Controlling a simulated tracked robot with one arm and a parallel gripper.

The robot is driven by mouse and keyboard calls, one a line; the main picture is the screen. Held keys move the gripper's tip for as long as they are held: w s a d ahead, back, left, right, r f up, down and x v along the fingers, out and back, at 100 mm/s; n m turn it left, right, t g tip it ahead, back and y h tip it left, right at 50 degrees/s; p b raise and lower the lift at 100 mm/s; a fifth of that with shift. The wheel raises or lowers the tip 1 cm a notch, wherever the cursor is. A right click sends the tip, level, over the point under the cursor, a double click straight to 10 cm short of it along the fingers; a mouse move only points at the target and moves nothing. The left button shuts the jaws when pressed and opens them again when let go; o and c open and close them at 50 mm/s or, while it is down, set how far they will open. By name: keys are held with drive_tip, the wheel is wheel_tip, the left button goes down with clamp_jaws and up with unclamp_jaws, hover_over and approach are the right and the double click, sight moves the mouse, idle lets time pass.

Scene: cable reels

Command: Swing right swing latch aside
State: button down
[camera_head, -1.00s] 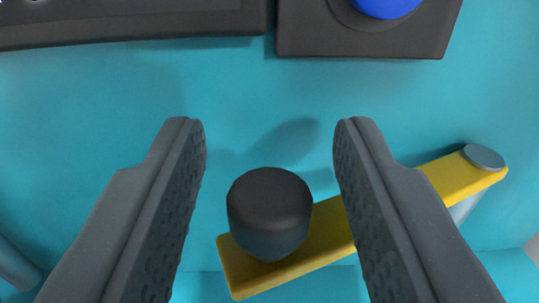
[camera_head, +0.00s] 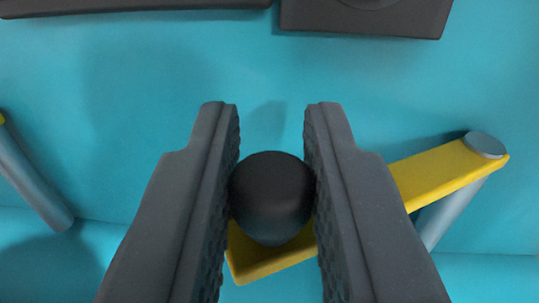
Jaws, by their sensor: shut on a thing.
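The yellow swing latch (camera_head: 447,177) lies tilted across the lower part of the view, its right end higher than its left. A grey round pivot cap (camera_head: 485,145) sits at its right end. A black knob (camera_head: 271,197) stands on its left end. My gripper (camera_head: 271,112) is shut on the knob, with one finger on each side of it. The fingers hide part of the latch's middle.
A teal panel (camera_head: 150,110) fills the background. Black housings (camera_head: 365,18) run along the top edge. A grey rod (camera_head: 32,177) shows at the left, and another grey rod (camera_head: 446,213) shows under the latch's right end. The panel above the latch is clear.

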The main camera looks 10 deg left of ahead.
idle(0.4)
drive_tip(key=c, duration=1.3)
unclamp_jaws()
drive_tip(key=shift+s, duration=0.1)
drive_tip(key=shift+c, duration=0.2)
drive_tip(key=shift+d, duration=0.1)
drive_tip(key=b+v, duration=0.1)
drive_tip(key=v, duration=1.2)
drive_tip(key=shift+s+d, duration=0.15)
drive_tip(key=shift+s, duration=0.2)
drive_tip(key=shift+f, duration=0.1)
